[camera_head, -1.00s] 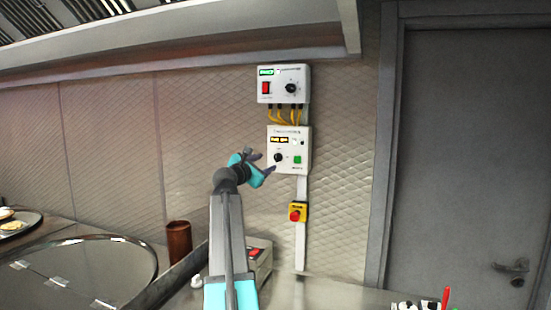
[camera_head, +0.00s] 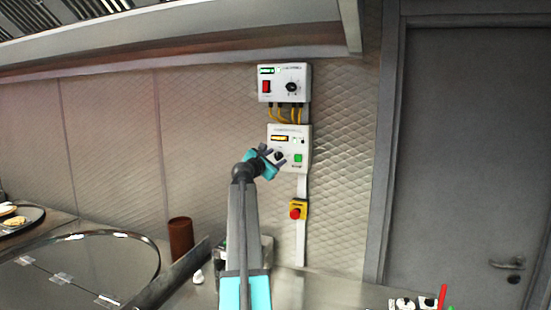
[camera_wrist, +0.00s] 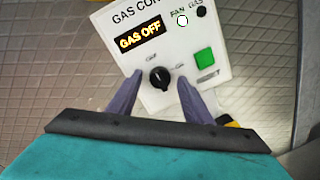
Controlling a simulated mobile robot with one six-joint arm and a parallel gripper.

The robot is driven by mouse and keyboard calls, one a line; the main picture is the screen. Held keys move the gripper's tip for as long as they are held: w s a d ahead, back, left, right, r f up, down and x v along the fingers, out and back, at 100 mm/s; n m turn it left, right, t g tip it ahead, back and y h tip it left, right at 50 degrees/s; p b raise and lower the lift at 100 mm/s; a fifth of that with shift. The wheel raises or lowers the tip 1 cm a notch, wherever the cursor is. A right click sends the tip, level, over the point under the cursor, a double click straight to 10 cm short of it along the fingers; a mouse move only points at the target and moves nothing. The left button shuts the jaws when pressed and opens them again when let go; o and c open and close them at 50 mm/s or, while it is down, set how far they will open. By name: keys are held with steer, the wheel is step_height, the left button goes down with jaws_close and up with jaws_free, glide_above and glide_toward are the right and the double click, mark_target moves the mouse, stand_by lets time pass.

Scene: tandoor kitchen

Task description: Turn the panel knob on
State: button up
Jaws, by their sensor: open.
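The gas control panel (camera_head: 304,138) is a white box on the wall, and it also shows in the wrist view (camera_wrist: 217,56). Its black knob (camera_wrist: 159,77) sits below a lit display reading GAS OFF (camera_wrist: 140,36). A green square button (camera_wrist: 204,58) is to the right of the knob. My gripper (camera_wrist: 156,87) is open, with one dark finger on each side of the knob. I cannot tell whether the fingers touch it. In the head view my gripper (camera_head: 272,156) is at the panel's lower left and partly covers the knob area.
An upper white box (camera_head: 300,72) with a red switch and black knob is above, joined by yellow cables (camera_head: 287,114). A red emergency button (camera_head: 296,212) on yellow is below. A brown cup (camera_head: 180,238) and round lid (camera_head: 100,262) are on the counter.

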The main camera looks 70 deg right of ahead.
steer(key=c, duration=1.1)
steer(key=shift+f+m+b, duration=0.1)
steer(key=shift+m+b, duration=0.2)
steer(key=shift+b, duration=0.15)
steer(key=m+b, duration=0.3)
steer(key=shift+f, duration=0.1)
steer(key=m+b, duration=0.4)
steer(key=shift+y+b, duration=0.3)
steer(key=shift+b, duration=0.1)
steer(key=m+t+b, duration=0.1)
steer(key=m+b, duration=0.4)
steer(key=shift+s+m, duration=0.1)
steer(key=shift+m, duration=0.2)
steer(key=m+b, duration=0.3)
steer(key=shift+s+r+m+t, duration=0.1)
steer(key=shift+r+m+t, duration=0.2)
steer(key=shift+m, duration=0.1)
steer(key=shift+o, duration=0.2)
